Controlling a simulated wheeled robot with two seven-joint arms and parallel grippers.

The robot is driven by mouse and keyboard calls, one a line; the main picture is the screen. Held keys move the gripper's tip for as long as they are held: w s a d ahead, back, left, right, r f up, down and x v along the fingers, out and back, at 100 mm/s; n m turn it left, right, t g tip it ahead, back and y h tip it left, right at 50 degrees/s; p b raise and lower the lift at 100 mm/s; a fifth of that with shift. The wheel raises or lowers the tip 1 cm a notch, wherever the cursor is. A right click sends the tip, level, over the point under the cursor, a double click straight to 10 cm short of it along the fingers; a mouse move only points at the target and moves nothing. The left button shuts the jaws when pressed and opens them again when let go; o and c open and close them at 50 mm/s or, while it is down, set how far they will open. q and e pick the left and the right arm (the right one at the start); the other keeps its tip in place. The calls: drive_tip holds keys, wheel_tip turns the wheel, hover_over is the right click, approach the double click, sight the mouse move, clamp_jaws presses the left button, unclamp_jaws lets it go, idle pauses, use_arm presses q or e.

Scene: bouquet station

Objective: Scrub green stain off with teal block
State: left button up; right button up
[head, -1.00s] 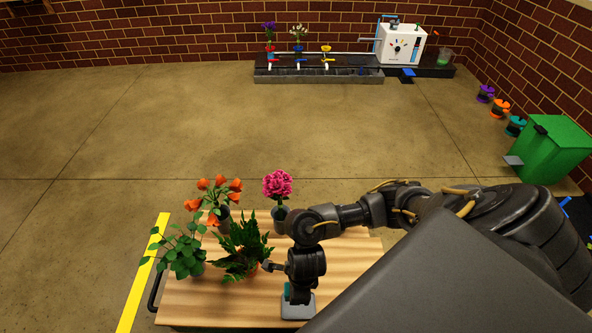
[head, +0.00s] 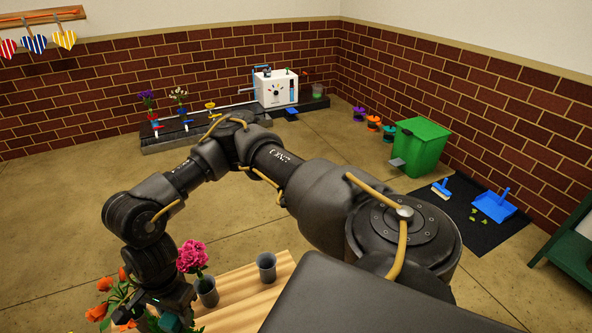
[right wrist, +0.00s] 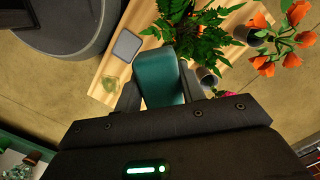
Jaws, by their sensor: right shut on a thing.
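My right gripper (right wrist: 160,92) is shut on the teal block (right wrist: 158,74), which sits between its two fingers in the right wrist view. In the head view the block (head: 170,321) shows only in part at the bottom edge, below my right wrist and in front of the flowers. A small pale green patch (right wrist: 110,83), which looks like the stain, is on the wooden table, left of the block in the right wrist view. The block appears held above the table, apart from the patch. My left gripper is not in view.
A grey square pad (right wrist: 127,45) lies bare on the table (head: 245,294). A leafy green plant (right wrist: 202,38), orange flowers (right wrist: 284,40), pink flowers (head: 191,256) and an empty grey cup (head: 266,266) stand close by. A green bin (head: 420,146) is farther off.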

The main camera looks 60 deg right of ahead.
drive_tip(key=w+d+r+n, duration=0.1)
drive_tip(key=d+r+n, duration=0.1)
drive_tip(key=r, duration=0.6)
drive_tip(key=d+r+n, duration=0.3)
drive_tip(key=r, duration=0.6)
drive_tip(key=shift+w+r+g, duration=0.25)
drive_tip(key=shift+w+g, duration=0.05)
drive_tip(key=shift+w, duration=0.05)
